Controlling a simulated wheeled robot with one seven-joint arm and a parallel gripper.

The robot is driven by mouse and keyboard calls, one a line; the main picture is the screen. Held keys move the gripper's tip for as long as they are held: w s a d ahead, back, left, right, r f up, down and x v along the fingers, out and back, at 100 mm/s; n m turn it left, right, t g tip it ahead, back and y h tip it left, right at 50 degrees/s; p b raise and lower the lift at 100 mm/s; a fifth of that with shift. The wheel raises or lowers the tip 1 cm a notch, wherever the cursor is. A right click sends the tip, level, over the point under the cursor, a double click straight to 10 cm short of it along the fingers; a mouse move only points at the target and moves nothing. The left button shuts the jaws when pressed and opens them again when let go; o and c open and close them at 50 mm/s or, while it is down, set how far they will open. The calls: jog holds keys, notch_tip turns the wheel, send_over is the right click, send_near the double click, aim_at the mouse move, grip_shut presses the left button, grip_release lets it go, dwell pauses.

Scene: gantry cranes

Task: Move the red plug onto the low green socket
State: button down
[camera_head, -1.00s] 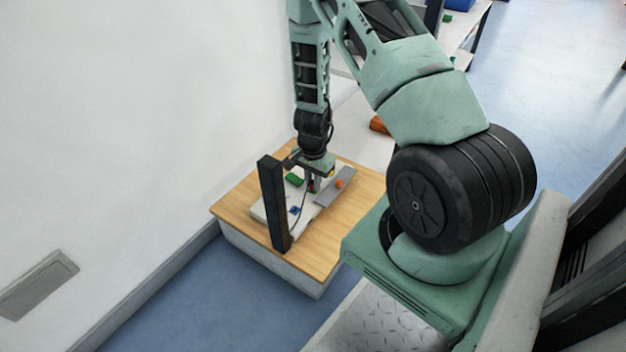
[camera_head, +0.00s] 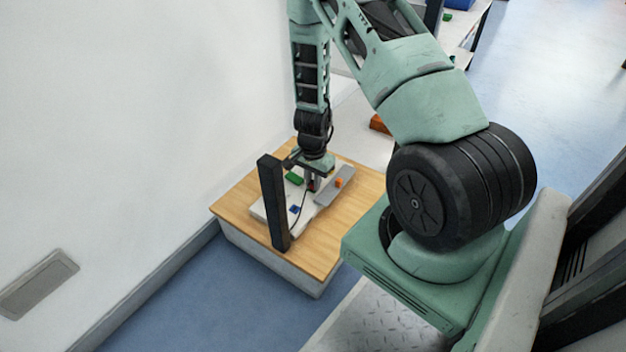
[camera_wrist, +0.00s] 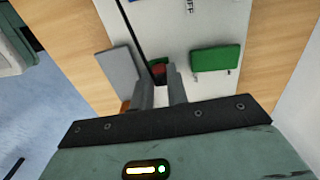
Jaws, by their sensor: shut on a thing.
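The red plug (camera_wrist: 158,70) shows between the fingertips of my gripper (camera_wrist: 160,84) in the wrist view. My gripper is shut on it, and a dark cable runs from it up across the white board. In the head view my gripper (camera_head: 313,180) points down over the board, and the plug is mostly hidden. The low green socket (camera_wrist: 215,58) lies to the right of the gripper in the wrist view. In the head view the green socket (camera_head: 294,178) is just left of the gripper. I cannot tell whether the plug touches the board.
The white board (camera_head: 270,208) lies on a wooden-topped table (camera_head: 324,250). A dark upright post (camera_head: 273,203) stands at its near edge. A blue socket (camera_head: 295,209), a grey plate (camera_head: 333,187) and an orange piece (camera_head: 338,183) are close by. A white wall is at the left.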

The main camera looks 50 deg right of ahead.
jog(key=c, duration=1.1)
grip_release()
jog(key=shift+s, duration=0.1)
jog(key=shift+s+f, duration=0.1)
jog(key=shift+c, duration=0.7)
jog(key=shift+r+p, duration=0.4)
jog(key=shift+c, duration=0.2)
jog(key=o, duration=0.4)
jog(key=shift+r, duration=0.3)
jog(key=shift+c, duration=0.2)
jog(key=shift+w+r+p, duration=0.2)
jog(key=shift+r+p, duration=2.75)
jog(key=shift+p, duration=0.1)
